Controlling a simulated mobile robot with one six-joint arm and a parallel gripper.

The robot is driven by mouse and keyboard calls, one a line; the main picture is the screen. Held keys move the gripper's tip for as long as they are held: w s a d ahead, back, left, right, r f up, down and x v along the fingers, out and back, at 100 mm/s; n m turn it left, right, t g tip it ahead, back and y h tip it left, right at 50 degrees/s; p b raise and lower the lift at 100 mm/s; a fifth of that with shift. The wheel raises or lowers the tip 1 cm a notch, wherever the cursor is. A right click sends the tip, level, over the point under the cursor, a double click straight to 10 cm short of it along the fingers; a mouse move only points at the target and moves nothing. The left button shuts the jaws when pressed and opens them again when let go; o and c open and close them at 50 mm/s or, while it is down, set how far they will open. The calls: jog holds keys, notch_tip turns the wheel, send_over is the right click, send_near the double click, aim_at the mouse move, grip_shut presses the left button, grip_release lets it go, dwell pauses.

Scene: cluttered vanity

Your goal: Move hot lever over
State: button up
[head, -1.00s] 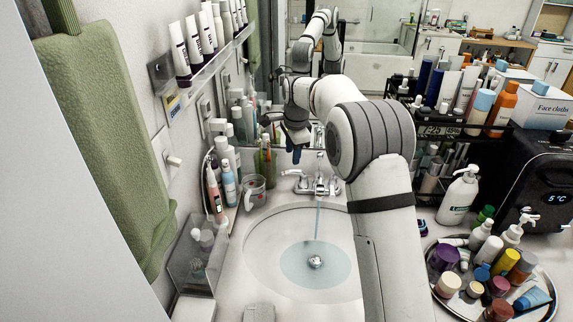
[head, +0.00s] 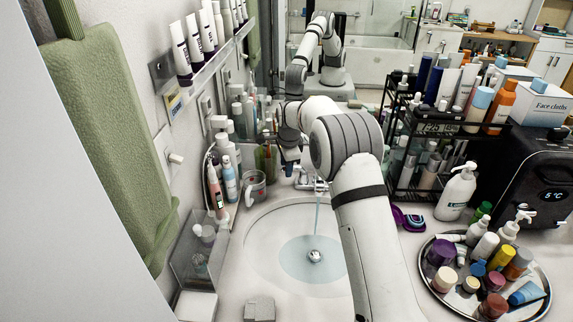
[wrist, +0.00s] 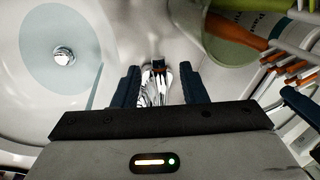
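The chrome faucet (head: 308,184) stands at the back of the sink, with water running from its spout into the basin. My gripper (head: 288,167) is low beside the faucet's left side, where the hot lever would be; that lever is mostly hidden by the gripper in the head view. In the wrist view my gripper (wrist: 158,72) is open, its two dark fingers apart. A chrome faucet part (wrist: 158,88) with a dark end shows between the fingers. I cannot tell whether a finger touches it, or which lever it is.
The basin (head: 262,240) holds water over its drain. A clear cup (head: 255,188) and bottles (head: 229,180) stand left of the faucet. A toothbrush holder (wrist: 235,45) is close to my gripper's right in the wrist view. A round tray (head: 440,295) of bottles is at right.

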grip_shut()
dwell(0.4)
